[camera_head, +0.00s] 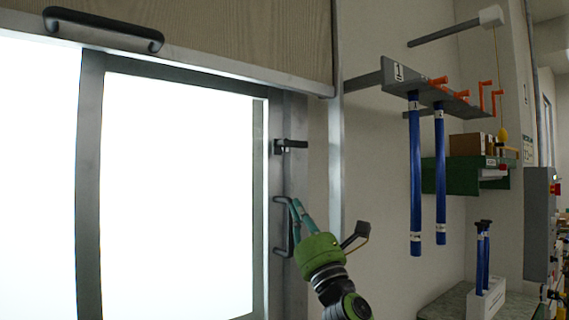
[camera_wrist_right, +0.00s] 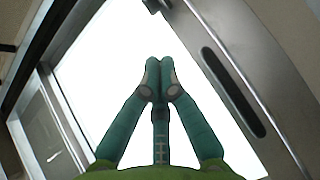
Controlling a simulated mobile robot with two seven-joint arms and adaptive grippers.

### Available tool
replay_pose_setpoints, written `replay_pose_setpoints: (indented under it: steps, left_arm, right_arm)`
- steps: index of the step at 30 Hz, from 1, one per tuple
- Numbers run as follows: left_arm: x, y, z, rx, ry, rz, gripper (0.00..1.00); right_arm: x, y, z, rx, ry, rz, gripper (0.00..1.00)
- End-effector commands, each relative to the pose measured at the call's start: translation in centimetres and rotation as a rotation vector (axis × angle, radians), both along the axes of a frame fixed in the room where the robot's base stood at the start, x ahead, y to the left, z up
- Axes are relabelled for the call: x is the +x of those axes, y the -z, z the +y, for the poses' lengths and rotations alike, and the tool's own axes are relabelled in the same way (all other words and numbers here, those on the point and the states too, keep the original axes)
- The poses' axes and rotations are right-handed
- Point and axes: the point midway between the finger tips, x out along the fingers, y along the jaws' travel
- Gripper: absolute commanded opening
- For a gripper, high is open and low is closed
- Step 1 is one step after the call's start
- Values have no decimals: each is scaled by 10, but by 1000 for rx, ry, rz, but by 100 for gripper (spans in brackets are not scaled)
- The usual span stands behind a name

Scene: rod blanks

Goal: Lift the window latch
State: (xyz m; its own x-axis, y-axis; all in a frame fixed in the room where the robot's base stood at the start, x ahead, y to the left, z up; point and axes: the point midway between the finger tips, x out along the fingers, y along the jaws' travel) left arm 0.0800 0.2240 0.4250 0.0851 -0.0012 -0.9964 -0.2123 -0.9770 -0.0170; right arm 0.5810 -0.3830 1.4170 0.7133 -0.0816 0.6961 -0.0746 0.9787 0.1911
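The window latch (camera_head: 290,146) is a small black lever on the grey right-hand frame of the bright window, pointing right and roughly level. Below it on the same frame is a dark upright pull handle (camera_head: 281,228). My right gripper (camera_head: 294,204), with green fingers, is below the latch and in front of the handle; I cannot tell if it touches the handle. In the right wrist view its fingertips (camera_wrist_right: 159,72) meet with nothing seen between them. A long dark handle (camera_wrist_right: 232,90) is right of them there, and a dark piece, possibly the latch, is at the top edge. My left gripper is out of view.
A black bar handle (camera_head: 103,28) is on the panel above the window. To the right, blue rods (camera_head: 415,175) hang from a wall rack (camera_head: 395,76). A green shelf (camera_head: 435,175) carries boxes, and a white holder (camera_head: 487,301) with rods stands on a low table.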

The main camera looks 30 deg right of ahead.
Motion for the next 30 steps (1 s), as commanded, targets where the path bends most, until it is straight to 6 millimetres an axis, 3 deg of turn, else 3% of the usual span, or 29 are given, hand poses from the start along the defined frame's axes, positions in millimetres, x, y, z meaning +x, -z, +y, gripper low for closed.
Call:
replay_pose_setpoints:
  steps: [8,22,30]
  left_arm:
    - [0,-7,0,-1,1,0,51]
    - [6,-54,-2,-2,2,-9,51]
    - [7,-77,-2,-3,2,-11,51]
  right_arm:
    - [7,-9,-1,5,-2,0,0]
    - [74,-75,-8,8,-5,2,0]
    - [73,-106,-15,3,-2,2,0]
